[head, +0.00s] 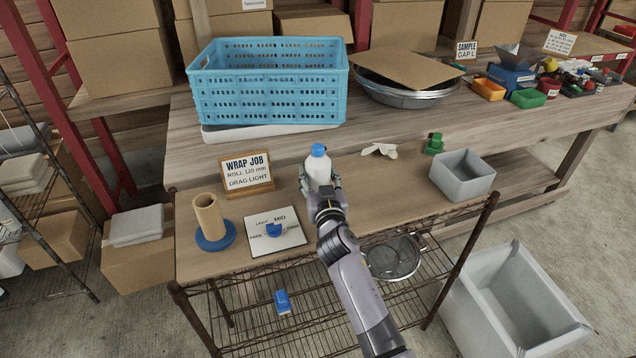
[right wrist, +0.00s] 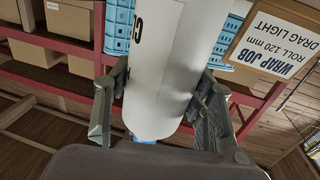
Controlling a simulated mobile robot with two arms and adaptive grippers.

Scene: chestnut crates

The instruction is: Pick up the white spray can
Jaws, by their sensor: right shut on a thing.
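The white spray can (head: 319,170) with a blue cap (head: 318,150) stands about upright over the middle of the wire-rack table's wooden top. My right gripper (head: 321,186) reaches it from the front and is shut around its body, a finger on each side. In the right wrist view the white can (right wrist: 162,65) fills the space between the two grey fingers, with some dark lettering at its edge. The can's base is hidden by the gripper, so I cannot tell whether it touches the top. My left gripper is not in view.
On the wooden top (head: 375,200) are a wrap job sign (head: 246,172), a cardboard roll (head: 209,216) on a blue base, a marked card (head: 290,238), white gloves (head: 380,150), a green item (head: 434,144) and a grey bin (head: 462,174). A blue crate (head: 268,100) stands behind.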

